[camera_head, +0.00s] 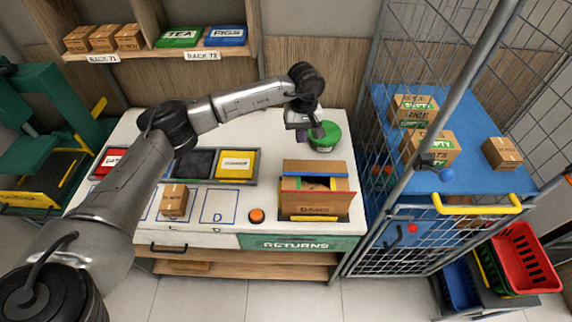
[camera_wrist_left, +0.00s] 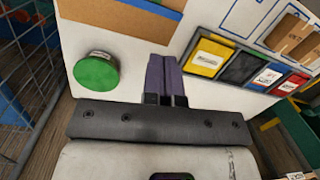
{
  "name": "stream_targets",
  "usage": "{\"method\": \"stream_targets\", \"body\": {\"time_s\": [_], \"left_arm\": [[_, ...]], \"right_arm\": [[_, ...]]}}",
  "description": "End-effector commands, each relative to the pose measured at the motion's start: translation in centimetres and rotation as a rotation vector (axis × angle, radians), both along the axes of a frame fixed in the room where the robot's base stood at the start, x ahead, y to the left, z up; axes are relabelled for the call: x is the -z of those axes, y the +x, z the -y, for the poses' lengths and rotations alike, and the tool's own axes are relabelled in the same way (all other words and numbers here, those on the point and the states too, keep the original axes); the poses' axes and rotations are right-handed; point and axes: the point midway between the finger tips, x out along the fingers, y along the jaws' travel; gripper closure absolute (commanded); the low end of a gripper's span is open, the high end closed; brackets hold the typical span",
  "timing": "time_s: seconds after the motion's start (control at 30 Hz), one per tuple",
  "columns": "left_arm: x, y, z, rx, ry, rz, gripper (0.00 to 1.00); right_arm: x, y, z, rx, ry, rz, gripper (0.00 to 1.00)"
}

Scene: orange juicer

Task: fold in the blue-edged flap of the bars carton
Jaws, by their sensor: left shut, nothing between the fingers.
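The bars carton (camera_head: 315,209) stands open-topped at the front right of the white counter. Coloured edges show on its flaps; a brown panel (camera_head: 315,167) lies along its far side. A brown panel with a blue strip (camera_wrist_left: 130,14) shows at the top of the left wrist view, cut off by the frame; I cannot tell how far it is folded. My left gripper (camera_head: 302,138) is beyond the carton, apart from it, its purple fingers pointing down. They are together and empty in the left wrist view (camera_wrist_left: 163,60). My right gripper is not in view.
A round green object (camera_head: 324,136) sits close beside my left gripper. A yellow bin (camera_head: 236,164), an orange button (camera_head: 257,215) and a small box (camera_head: 174,200) are left of the carton. A wire cage (camera_head: 377,140) stands right of the counter.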

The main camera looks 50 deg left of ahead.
Motion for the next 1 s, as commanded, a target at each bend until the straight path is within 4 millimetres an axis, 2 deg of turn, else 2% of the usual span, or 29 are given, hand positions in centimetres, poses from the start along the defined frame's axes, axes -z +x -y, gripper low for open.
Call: {"method": "stream_targets", "body": {"time_s": [0.07,0.23,0.37,0.47,0.8,1.0], "left_arm": [[0.4,0.3,-0.9,0.033,-0.045,-0.013,1.00],[0.5,0.3,-0.6,0.146,-0.073,0.001,1.00],[1.4,0.1,-0.5,0.169,-0.075,0.000,1.00],[2.7,-0.1,-0.3,0.170,-0.075,0.000,1.00],[9.0,-0.8,0.4,0.168,-0.074,-0.001,1.00],[11.8,-1.1,0.7,0.168,-0.074,0.000,1.00]], "right_arm": [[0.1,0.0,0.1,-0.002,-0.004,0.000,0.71],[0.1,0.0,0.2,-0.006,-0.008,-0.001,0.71],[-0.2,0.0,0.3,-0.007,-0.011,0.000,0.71],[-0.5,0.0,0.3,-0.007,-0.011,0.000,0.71],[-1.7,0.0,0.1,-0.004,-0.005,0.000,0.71],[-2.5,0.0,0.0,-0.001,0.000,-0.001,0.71]]}}
